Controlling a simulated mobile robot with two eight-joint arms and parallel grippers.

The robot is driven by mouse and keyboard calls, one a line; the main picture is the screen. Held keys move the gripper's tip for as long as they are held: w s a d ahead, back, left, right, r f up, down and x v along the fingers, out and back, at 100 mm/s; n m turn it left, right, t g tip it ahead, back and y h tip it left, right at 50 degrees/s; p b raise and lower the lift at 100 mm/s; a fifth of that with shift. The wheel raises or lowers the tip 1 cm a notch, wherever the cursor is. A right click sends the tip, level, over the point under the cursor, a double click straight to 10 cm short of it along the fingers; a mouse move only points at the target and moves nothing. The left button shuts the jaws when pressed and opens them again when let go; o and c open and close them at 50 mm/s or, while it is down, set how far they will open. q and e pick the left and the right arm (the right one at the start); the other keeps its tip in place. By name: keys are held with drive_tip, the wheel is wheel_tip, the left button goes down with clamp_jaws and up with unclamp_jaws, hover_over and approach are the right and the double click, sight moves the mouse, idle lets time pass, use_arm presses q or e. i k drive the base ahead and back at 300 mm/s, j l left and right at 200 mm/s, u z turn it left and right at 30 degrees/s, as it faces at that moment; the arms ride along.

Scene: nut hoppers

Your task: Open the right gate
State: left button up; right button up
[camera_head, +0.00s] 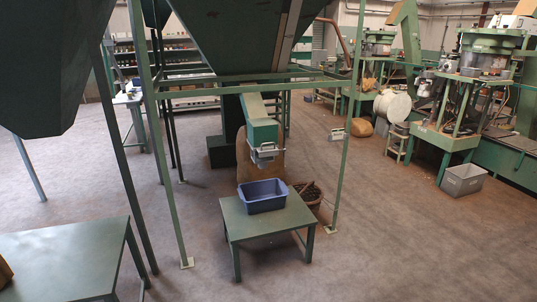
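The gate (264,152) is a grey metal fitting with a handle at the lower end of a green chute (259,125). The chute hangs from the big green hopper (235,35) in the middle of the view. I cannot tell at this size whether the gate is open or shut. A blue bin (263,196) stands on a small green table (270,222) below the gate. Another dark green hopper (45,60) fills the upper left; no gate of its shows. Neither of my grippers is in view.
Green frame legs (345,150) stand around the chute. A larger green table (70,262) is at the lower left. A basket (308,193) of dark items sits behind the small table. A grey bin (463,179) and machines (470,90) are at right. The floor at lower right is clear.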

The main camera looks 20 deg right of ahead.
sight(263, 152)
drive_tip(key=i+l+u, duration=0.2)
drive_tip(key=i+l, duration=0.65)
drive_tip(key=i, duration=0.4)
drive_tip(key=i+l+u, duration=0.25)
drive_tip(key=i+l, duration=0.85)
drive_tip(key=i, duration=0.1)
